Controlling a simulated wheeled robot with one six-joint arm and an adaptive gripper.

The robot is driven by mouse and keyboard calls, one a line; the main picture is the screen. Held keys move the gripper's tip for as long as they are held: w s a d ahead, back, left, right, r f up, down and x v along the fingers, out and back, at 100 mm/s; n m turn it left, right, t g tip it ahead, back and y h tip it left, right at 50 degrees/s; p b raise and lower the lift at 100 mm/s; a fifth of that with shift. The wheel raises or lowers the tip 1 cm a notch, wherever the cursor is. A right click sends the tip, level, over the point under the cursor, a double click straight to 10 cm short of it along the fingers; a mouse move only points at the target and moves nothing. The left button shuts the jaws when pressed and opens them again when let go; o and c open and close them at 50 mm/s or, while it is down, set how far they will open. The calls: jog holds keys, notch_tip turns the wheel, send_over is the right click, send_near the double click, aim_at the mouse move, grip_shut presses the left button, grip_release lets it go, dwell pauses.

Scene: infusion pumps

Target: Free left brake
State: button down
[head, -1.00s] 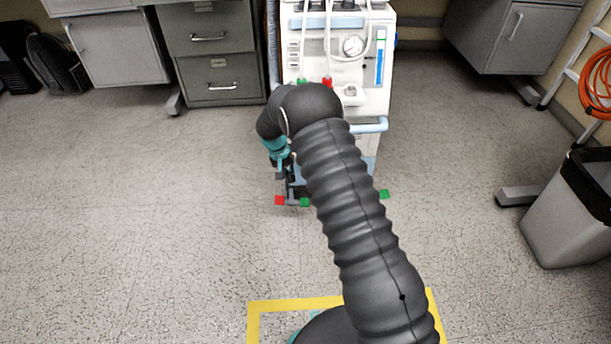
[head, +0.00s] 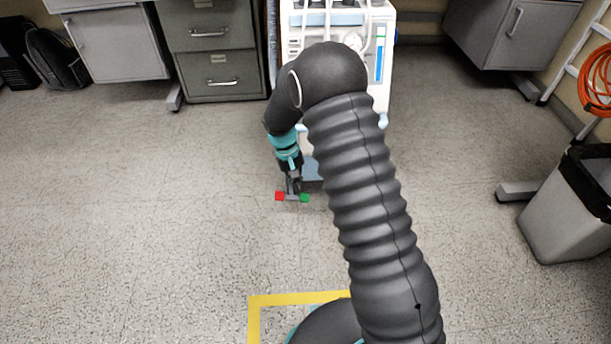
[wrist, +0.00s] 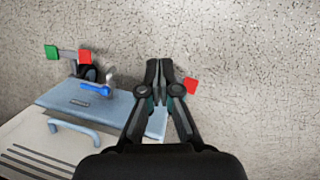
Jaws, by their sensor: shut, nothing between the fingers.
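The left brake's red tab (head: 279,196) and green tab (head: 304,198) show low at the machine's front left. In the wrist view its red tab (wrist: 190,85) lies just right of my fingertips; my gripper hides the rest of that brake. My gripper (head: 292,184) is shut and empty, pointing down over the left brake between the tabs; contact cannot be told. It also shows in the wrist view (wrist: 159,66). The other brake, with a green tab (wrist: 51,52) and red tab (wrist: 84,57), is at upper left there; my arm hides it in the head view.
The white and pale blue machine (head: 379,60) stands behind my arm. Its light blue base (wrist: 90,100) lies left of my gripper in the wrist view. A grey bin (head: 560,215) is at right, and cabinets (head: 212,55) stand behind. The floor around is clear.

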jog(key=s+d+r, duration=0.2)
jog(key=s+r, duration=0.2)
jog(key=r, duration=0.3)
jog(key=shift+d+r+y, duration=0.15)
jog(key=shift+r+y, duration=0.15)
jog(key=shift+s, duration=0.1)
jog(key=s+d+r+m+t, duration=0.1)
jog(key=s+d+r+t, duration=0.2)
jog(key=s+r, duration=1)
jog(key=s+d+r+m+t+y, duration=0.1)
jog(key=s+d+r+t, duration=0.3)
jog(key=s+d+r, duration=0.4)
jog(key=s+r+p, duration=0.1)
jog(key=s+r, duration=0.4)
jog(key=shift+d+r+y, duration=0.3)
jog(key=shift+d, duration=0.05)
